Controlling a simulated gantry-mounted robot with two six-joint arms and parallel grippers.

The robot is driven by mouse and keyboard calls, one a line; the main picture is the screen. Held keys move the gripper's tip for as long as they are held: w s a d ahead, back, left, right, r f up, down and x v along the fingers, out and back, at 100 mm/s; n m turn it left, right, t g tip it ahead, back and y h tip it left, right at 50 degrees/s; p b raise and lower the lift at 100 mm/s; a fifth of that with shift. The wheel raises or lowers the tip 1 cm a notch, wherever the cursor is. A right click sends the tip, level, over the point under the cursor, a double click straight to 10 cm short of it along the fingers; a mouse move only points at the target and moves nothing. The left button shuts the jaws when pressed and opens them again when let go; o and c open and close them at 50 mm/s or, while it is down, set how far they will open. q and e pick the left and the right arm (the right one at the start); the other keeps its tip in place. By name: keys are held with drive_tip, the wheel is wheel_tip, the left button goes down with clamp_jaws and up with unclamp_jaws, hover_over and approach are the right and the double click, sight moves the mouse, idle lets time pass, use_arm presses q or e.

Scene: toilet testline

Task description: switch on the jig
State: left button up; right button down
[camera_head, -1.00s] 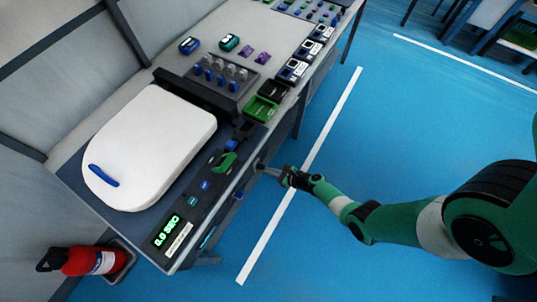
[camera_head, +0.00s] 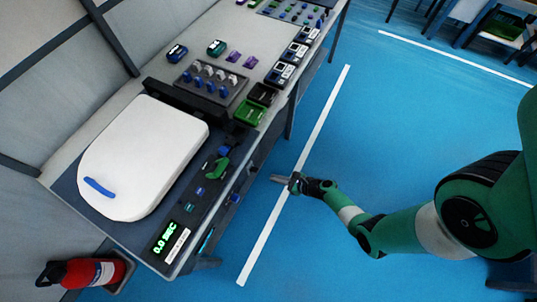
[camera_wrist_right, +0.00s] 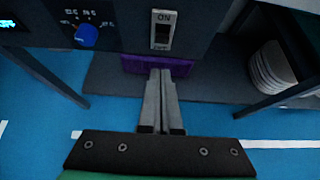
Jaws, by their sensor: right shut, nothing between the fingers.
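The jig is a dark panel (camera_head: 172,212) on the bench, holding a white toilet seat lid (camera_head: 150,150) with a blue strip. Its lit green display (camera_head: 165,237) reads about 0.0 SEC. In the right wrist view, a rocker switch (camera_wrist_right: 162,35) labelled ON sits on the dark front face; I cannot tell its position. My right gripper (camera_head: 276,178) is off the bench's front edge, over the floor. It is shut and empty. In the wrist view its fingertips (camera_wrist_right: 162,72) show below the switch, against a purple part (camera_wrist_right: 130,63). My left gripper is not in view.
A blue knob (camera_wrist_right: 86,36) is left of the switch. A green clamp-like part (camera_head: 216,167) is near the bench edge, with green (camera_head: 249,112) and black bins behind. White round items (camera_wrist_right: 272,68) stand under the bench.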

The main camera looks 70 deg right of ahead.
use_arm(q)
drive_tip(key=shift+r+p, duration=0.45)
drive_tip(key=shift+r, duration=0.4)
use_arm(e)
drive_tip(key=v, duration=0.3)
drive_tip(key=shift+w+r, duration=0.15)
drive_tip(key=shift+r, duration=0.05)
